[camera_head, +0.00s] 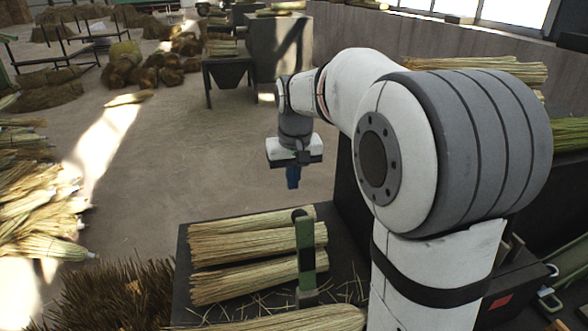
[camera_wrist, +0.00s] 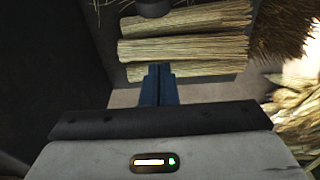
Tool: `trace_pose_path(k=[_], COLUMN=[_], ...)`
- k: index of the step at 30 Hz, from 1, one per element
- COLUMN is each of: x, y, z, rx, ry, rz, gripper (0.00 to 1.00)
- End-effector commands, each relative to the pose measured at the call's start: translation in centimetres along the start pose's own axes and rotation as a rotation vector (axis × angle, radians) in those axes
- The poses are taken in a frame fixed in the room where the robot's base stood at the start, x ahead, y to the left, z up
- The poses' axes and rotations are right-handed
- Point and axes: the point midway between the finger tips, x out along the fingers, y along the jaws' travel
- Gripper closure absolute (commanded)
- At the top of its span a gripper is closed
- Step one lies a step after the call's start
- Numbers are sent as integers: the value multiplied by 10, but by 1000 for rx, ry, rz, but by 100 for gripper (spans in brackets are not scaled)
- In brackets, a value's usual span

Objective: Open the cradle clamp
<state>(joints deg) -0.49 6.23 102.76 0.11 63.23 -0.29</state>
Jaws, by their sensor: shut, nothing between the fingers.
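My gripper (camera_head: 293,178) hangs in the air beyond the dark table, its blue fingers pointing down. In the wrist view the fingers (camera_wrist: 159,86) are together and empty. A green and black upright piece (camera_head: 305,246) with a rounded dark top stands among the straw bundles on the table, apart from my gripper. I cannot tell whether it is the cradle clamp. A green-edged metal fitting (camera_head: 548,297) shows at the far right, partly cut off by the frame.
Straw bundles (camera_head: 250,247) lie on the dark table (camera_head: 182,290); they also show in the wrist view (camera_wrist: 185,48). More straw is piled on the floor at left (camera_head: 40,215). A dark upright panel (camera_head: 345,200) stands beside my arm. The floor beyond the table is open.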

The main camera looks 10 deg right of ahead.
Motion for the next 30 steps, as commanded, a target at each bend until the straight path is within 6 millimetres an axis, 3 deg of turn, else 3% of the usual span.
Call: trace_pose_path(k=[6, 15, 30], x=[47, 34, 34], y=[0, 0, 0], z=[1, 34, 40], rx=[1, 1, 1], ry=[-6, 0, 9], rz=[0, 0, 0], gripper=[100, 100, 100])
